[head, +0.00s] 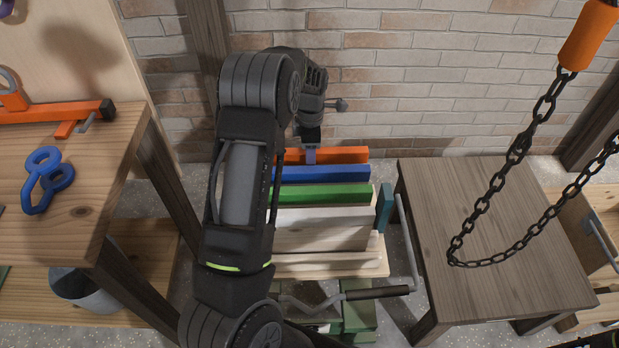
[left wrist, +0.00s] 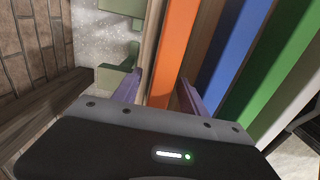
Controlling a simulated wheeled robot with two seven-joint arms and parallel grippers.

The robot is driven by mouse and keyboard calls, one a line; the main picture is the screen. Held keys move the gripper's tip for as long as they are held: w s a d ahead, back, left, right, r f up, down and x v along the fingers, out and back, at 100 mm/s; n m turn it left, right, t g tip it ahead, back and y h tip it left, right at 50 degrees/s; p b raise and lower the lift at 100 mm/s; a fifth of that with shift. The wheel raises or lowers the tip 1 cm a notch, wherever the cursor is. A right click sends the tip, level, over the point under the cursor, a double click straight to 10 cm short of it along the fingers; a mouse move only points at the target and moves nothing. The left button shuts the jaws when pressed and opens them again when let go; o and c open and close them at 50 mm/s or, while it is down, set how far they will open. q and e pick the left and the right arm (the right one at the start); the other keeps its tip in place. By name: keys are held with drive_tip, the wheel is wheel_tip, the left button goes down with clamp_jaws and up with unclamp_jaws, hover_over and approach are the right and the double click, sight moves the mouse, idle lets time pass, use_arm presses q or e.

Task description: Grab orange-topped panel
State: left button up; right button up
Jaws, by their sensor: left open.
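The orange-topped panel (head: 347,155) stands upright at the back of a row of panels, its top edge facing up. In the left wrist view its orange strip (left wrist: 174,52) runs up between the fingers. My left gripper (head: 311,156) is at the orange top from above, partly hidden by its own wrist in the head view. In the left wrist view its two purple fingers (left wrist: 160,80) are apart, one on each side of the orange strip. Whether they touch it I cannot tell.
Blue (head: 320,174), green (head: 330,194) and pale (head: 325,218) panels stand in front of the orange one. A brick wall (head: 430,95) rises behind. A wooden table (head: 500,270) with a hanging chain (head: 515,150) is right. A workbench (head: 75,170) is left.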

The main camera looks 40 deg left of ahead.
use_arm(q)
wheel_tip(320, 180, down, 4)
drive_tip(key=shift+s+f, duration=0.1)
drive_tip(key=shift+s, duration=0.05)
idle(0.6)
clamp_jaws()
idle(0.3)
idle(0.8)
drive_tip(key=shift+a, duration=0.1)
